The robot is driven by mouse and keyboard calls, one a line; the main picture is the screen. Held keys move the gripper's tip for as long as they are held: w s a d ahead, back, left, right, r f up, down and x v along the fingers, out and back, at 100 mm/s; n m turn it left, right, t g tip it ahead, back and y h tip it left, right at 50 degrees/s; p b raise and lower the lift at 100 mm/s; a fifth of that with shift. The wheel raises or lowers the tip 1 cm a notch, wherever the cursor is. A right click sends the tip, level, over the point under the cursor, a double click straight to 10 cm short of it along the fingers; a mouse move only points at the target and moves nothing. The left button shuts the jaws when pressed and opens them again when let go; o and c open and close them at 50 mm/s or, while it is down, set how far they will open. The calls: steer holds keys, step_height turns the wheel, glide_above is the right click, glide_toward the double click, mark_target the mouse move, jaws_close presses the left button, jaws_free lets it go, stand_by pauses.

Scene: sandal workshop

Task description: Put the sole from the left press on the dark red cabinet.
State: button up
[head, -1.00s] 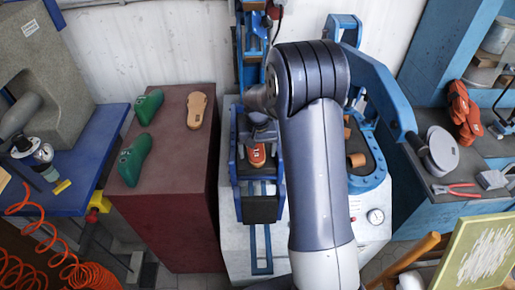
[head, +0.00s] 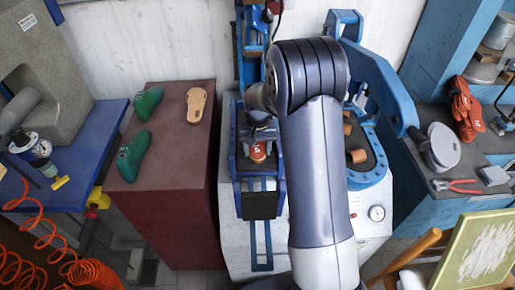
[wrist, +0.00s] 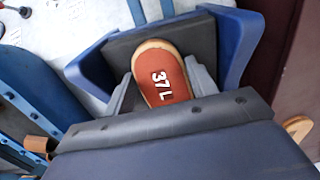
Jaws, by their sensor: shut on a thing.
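The sole (head: 258,153), tan-edged with a red top marked "37 L", is at the left blue press (head: 262,205). It also shows large in the wrist view (wrist: 165,82), over the press's dark pad. My gripper (head: 260,142) is shut on the sole, with a grey finger against each side in the wrist view (wrist: 162,88). My gripper's body hides the near end of the sole there. I cannot tell whether the sole still touches the pad. The dark red cabinet (head: 175,165) stands just left of the press.
On the cabinet top are two green shoe lasts (head: 147,103) (head: 132,156) and another tan sole (head: 196,105). The front right of the top is clear. My arm partly hides the right press (head: 375,150). A blue bench (head: 85,165) stands left.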

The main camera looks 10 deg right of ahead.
steer(key=shift+w+r, duration=0.1)
steer(key=shift+c, duration=0.5)
steer(key=shift+w+d+r+p, duration=0.15)
steer(key=shift+w+r+p, duration=0.75)
steer(key=shift+r+p, duration=0.1)
